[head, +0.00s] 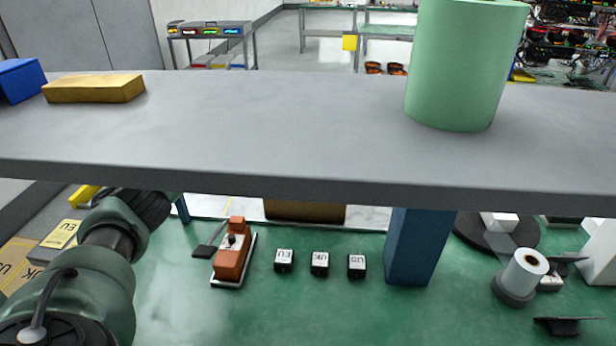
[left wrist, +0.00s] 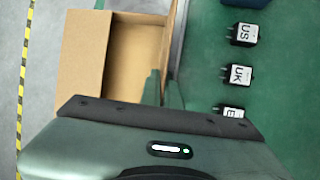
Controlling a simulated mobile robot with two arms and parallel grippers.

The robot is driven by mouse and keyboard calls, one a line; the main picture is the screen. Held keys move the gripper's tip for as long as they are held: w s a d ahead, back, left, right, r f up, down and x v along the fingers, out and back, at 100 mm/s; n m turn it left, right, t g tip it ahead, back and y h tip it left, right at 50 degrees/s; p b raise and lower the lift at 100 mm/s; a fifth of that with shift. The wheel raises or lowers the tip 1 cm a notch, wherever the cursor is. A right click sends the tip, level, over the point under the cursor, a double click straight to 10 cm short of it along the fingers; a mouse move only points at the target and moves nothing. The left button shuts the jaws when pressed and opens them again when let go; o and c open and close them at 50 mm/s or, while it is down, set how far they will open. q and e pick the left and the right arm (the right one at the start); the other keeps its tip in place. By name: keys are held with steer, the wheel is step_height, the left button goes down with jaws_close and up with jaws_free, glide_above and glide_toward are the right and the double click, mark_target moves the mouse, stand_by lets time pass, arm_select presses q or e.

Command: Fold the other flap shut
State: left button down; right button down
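An open cardboard box (left wrist: 138,60) lies beyond the table edge in the left wrist view. A broad tan flap (left wrist: 82,62) stands out along its left side, away from the table. I cannot tell how any other flap lies. Part of the box also shows under the shelf in the head view (head: 305,211). My left gripper (left wrist: 164,84) has its two slim green fingers over the box's near right part. The gap between them is unclear, and nothing is seen held. In the head view the shelf hides this gripper. My right gripper is in neither view.
A grey shelf (head: 300,140) crosses above the green table (head: 320,310), bearing a green cylinder (head: 465,65) and a yellow block (head: 95,88). Adapters labelled EU (head: 284,260), UK (head: 319,263) and US (head: 356,265) stand near a blue post (head: 420,248) and an orange device (head: 232,255).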

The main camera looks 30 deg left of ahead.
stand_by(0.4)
arm_select(q)
steer(key=shift+w+a+r+g+p, duration=0.1)
steer(key=shift+w+r+g+p, duration=0.3)
steer(key=shift+p, duration=0.55)
steer(key=shift+w+a+f+g+h+p, duration=0.1)
steer(key=shift+f+g+h+p, duration=0.2)
steer(key=shift+g+h, duration=0.15)
steer(key=shift+w+a+f+n+g+h+b, duration=0.15)
steer(key=shift+n+g+h+b, duration=0.1)
steer(key=shift+g+b, duration=0.35)
steer(key=shift+w+n+g+h+b, duration=0.1)
steer(key=shift+n+g+h+b, duration=0.1)
steer(key=shift+g+b, duration=0.35)
steer(key=c, duration=1.6)
jaws_free()
steer(key=shift+c, duration=0.2)
